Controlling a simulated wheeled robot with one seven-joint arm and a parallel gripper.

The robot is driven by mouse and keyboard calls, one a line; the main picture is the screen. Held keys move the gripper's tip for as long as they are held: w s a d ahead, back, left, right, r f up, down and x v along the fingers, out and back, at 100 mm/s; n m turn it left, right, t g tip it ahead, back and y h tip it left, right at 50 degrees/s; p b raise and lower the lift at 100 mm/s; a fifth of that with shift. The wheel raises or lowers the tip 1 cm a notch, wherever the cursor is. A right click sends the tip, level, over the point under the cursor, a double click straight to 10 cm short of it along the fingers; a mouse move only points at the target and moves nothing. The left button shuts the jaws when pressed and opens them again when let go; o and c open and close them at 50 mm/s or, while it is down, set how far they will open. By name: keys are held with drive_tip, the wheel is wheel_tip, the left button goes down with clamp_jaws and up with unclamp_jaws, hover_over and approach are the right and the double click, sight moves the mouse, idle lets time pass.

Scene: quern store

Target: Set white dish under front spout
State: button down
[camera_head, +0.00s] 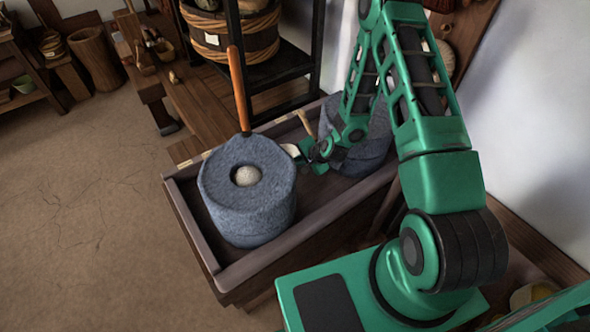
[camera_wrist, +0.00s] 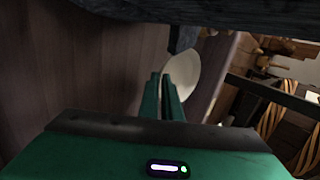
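The white dish (camera_wrist: 185,70) shows in the wrist view as a pale disc at the tips of my gripper (camera_wrist: 161,78). The fingers are close together with the dish's near edge between them. A dark block like a spout (camera_wrist: 183,40) juts from the stone just above the dish. In the head view a small pale part of the dish (camera_head: 290,150) shows between the near quern (camera_head: 250,200) and my gripper (camera_head: 304,154). The far quern (camera_head: 358,160) stands behind my arm, partly hidden. I cannot tell whether the dish rests on the trough floor.
Both querns stand in a long wooden trough (camera_head: 290,252) with raised sides. An orange-brown handle (camera_head: 238,88) rises from the near quern. A black rack (camera_head: 318,45) with a banded tub (camera_head: 230,35) stands behind. The floor at left (camera_head: 90,215) is clear.

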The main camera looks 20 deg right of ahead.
drive_tip(key=shift+f, duration=2.35)
drive_tip(key=shift+f, duration=0.1)
drive_tip(key=c, duration=2.3)
unclamp_jaws()
drive_tip(key=shift+o, duration=0.2)
drive_tip(key=v, duration=1.2)
drive_tip(key=shift+r, duration=0.25)
